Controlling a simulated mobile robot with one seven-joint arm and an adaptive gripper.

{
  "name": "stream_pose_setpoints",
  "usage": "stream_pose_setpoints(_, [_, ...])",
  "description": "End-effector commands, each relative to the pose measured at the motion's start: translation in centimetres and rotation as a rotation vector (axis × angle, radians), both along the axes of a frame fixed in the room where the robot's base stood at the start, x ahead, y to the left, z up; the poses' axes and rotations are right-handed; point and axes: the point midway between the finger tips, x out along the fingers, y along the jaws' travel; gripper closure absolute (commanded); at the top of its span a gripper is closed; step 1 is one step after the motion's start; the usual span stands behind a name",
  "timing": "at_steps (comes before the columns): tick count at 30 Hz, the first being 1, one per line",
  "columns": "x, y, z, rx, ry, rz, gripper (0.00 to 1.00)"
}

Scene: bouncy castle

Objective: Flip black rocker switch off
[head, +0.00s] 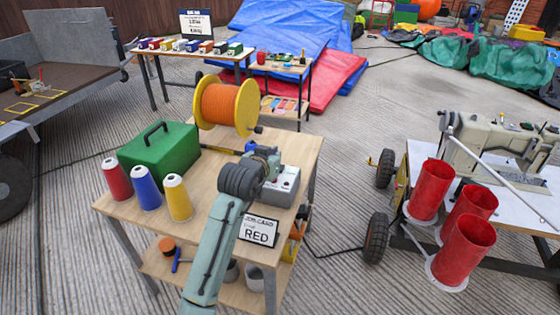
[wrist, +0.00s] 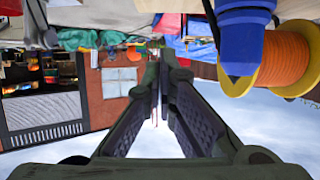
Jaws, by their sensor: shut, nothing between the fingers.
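A grey control box (head: 283,186) sits on the wooden workbench (head: 225,160), right beside my wrist. Small dark and red details show on it, but I cannot make out the black rocker switch for certain. My gripper (head: 266,155) is over the bench just behind the box, partly hidden by my own arm. In the wrist view my gripper's fingers (wrist: 158,62) converge at the tips with nothing held. The switch does not show in the wrist view.
An orange cable reel (head: 228,105) with yellow flanges stands behind my gripper; it also shows in the wrist view (wrist: 283,65). A green toolbox (head: 158,148) and red, blue and yellow thread cones stand left. A job card (head: 259,232) reading RED is in front.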

Motion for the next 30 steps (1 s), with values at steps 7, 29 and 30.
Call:
stream_pose_setpoints(7, [4.8,-1.6,-1.8,0.004,0.002,-0.001,1.0])
stream_pose_setpoints(29, [4.6,-1.5,-6.2,0.0,-0.001,0.002,1.0])
stream_pose_setpoints(30, [4.6,-1.5,-6.3,-0.001,-0.002,0.002,1.0])
